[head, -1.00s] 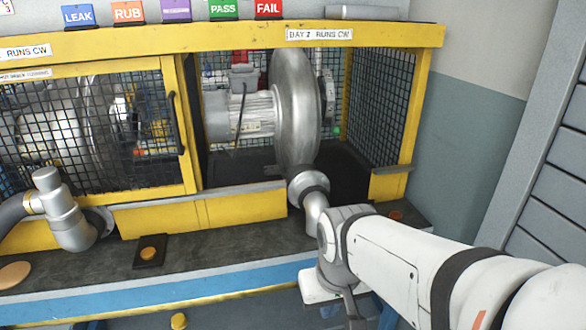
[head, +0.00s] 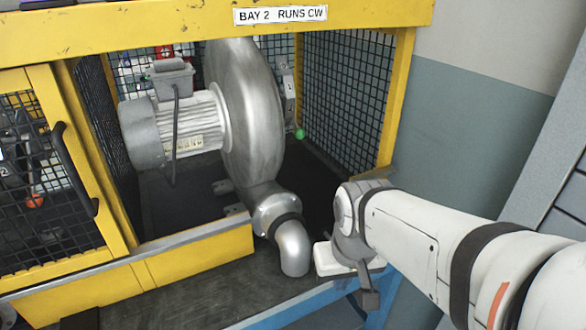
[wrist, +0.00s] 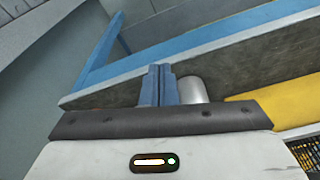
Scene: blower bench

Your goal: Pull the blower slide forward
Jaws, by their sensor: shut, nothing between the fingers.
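The blower (head: 245,110) is a round silver casing with a ribbed grey motor (head: 180,130), standing inside the yellow-framed bay labelled "BAY 2 RUNS CW". Its silver outlet elbow (head: 292,245) comes out at the front and bends down toward the bench. The slide under the blower is in shadow and I cannot make out its shape; small metal brackets (head: 235,209) show at its foot. My gripper's blue fingers (wrist: 158,72) are together and empty in the wrist view. A silver cylinder (wrist: 192,90), probably the elbow, shows just right of them; I cannot tell whether they touch.
A yellow front rail (head: 190,255) and mesh door (head: 45,190) with a dark handle lie to the left. A yellow post (head: 397,110) and mesh side wall stand to the right. A green knob (head: 300,134) is inside the bay. The blue bench edge (head: 300,302) runs along the front.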

